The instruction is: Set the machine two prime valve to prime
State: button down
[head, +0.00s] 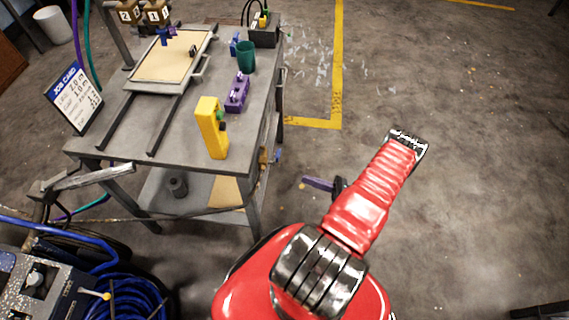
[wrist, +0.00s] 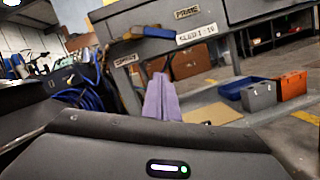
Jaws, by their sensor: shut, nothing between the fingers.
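My gripper (head: 304,181) shows in the head view as purple fingers beside my red arm, right of the bench. In the wrist view the lavender fingers (wrist: 161,78) are together, empty, and point at the bench end. There, a small valve with a blue handle (wrist: 155,32) sits between a PRIME label (wrist: 187,13) at upper right and a SPRAY label (wrist: 127,60) at lower left. In the head view a blue and brass fitting (head: 277,156) sticks out of the bench's right side. The fingers are apart from it. I cannot tell the valve's setting or its machine number.
The grey bench (head: 150,140) carries a yellow block (head: 211,128), a purple block (head: 237,93) and a green cup (head: 246,57). Blue hose (head: 135,298) lies at lower left. Grey and orange boxes (wrist: 292,85) stand beyond in the wrist view. Floor right of the bench is clear.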

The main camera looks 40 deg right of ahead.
aim_at(277, 157)
jog(key=w+a+r, duration=0.3)
jog(key=w+r, duration=0.2)
jog(key=w, duration=0.4)
jog(key=shift+w+a+r, duration=0.25)
jog(key=shift+a+r, duration=0.1)
dwell(0.3)
